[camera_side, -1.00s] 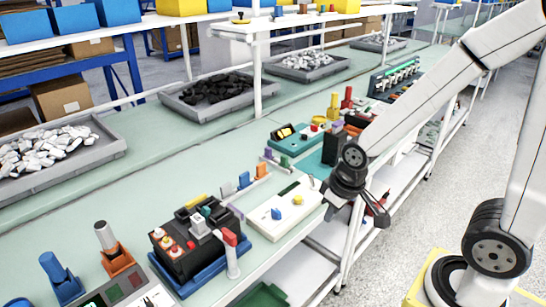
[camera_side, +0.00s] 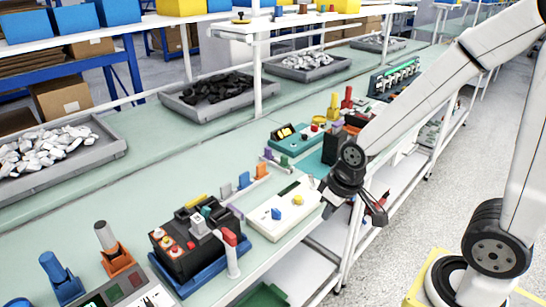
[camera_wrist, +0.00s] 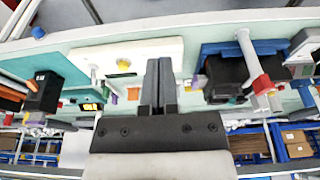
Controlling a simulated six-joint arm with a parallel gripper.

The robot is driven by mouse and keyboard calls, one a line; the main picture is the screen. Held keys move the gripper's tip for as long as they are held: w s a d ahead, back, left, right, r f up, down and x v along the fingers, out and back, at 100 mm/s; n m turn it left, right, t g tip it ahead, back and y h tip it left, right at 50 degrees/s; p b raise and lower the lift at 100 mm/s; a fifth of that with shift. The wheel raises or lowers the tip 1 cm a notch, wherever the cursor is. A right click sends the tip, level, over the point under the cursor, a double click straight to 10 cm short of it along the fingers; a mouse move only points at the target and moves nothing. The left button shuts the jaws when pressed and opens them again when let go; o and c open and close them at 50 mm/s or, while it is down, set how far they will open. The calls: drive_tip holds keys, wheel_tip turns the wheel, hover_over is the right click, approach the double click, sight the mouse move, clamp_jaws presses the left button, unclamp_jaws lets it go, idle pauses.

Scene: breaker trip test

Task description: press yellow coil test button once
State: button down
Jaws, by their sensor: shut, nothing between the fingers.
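The yellow button (camera_side: 298,200) sits on a white panel (camera_side: 262,222) near the bench's front edge, beside a blue knob (camera_side: 276,213). In the wrist view the yellow button (camera_wrist: 123,65) lies left of the fingers on the white panel (camera_wrist: 85,62). My gripper (camera_wrist: 159,64) is shut and empty, its dark fingers side by side close to the panel's right end. The yellow button is clear of the fingers. In the side view my gripper is just right of the panel; its fingertips are hard to make out there. The blue knob is not seen in the wrist view.
A black device with red buttons (camera_side: 181,252) on a blue base stands left of the panel. A teal box (camera_side: 295,136) and a black block stand behind it. Small coloured clips (camera_side: 244,180) line its far side. Bench space behind the clips is clear.

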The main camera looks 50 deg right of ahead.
drive_tip(key=w+d+n+t, duration=0.2)
drive_tip(key=w+d+t, duration=0.1)
drive_tip(key=w, duration=0.5)
drive_tip(key=n+t+h, duration=0.3)
hover_over(300, 199)
drive_tip(key=shift+d+r, duration=0.1)
drive_tip(key=shift+f, duration=0.2)
drive_tip(key=shift+f, duration=4.2)
drive_tip(key=shift+f, duration=0.95)
drive_tip(key=shift+r, duration=0.95)
